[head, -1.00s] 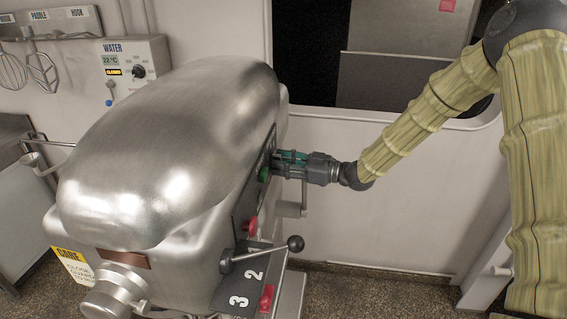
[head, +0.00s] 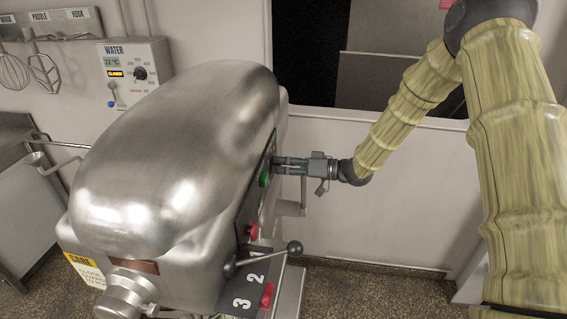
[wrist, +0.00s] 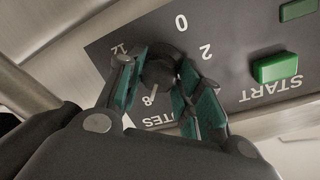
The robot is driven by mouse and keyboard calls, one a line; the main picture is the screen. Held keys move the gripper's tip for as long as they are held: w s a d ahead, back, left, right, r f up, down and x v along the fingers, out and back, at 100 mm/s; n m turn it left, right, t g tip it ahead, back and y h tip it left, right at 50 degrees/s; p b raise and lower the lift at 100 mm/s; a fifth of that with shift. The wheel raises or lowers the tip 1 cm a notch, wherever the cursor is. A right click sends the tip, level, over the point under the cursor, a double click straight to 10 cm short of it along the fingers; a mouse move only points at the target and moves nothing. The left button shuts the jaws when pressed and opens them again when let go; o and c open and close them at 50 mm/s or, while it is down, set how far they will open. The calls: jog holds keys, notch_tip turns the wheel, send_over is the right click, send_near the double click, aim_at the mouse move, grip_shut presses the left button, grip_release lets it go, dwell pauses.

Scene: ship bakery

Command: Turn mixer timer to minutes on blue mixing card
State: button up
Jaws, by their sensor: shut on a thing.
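The mixer (head: 175,150) is a large rounded steel machine in the head view. Its timer dial (wrist: 158,74) is a dark round knob on the grey side panel in the wrist view. Printed numbers 0, 2, 8 and 12 show around it, with part of the word MINUTES; other numbers are hidden by my fingers. My gripper (wrist: 160,90) has its teal-padded fingers on both sides of the knob, shut on it. In the head view my gripper (head: 280,165) reaches the panel from the right. I cannot clearly read the knob's setting. No blue mixing card shows.
A green START button (wrist: 275,67) is close to the dial. A red button (head: 253,231) and a black-knobbed lever (head: 294,248) project lower on the mixer's side. A water panel (head: 137,75) is on the wall behind. Open floor lies right of the mixer.

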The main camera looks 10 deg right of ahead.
jog(key=shift+w+r+m, duration=0.2)
jog(key=shift+r+m, duration=0.05)
jog(key=shift+m, duration=0.25)
jog(key=o, duration=0.9)
jog(key=shift+c, duration=0.2)
jog(key=shift+o, duration=0.9)
jog(key=shift+f, duration=0.15)
notch_tip(320, 180, up, 10)
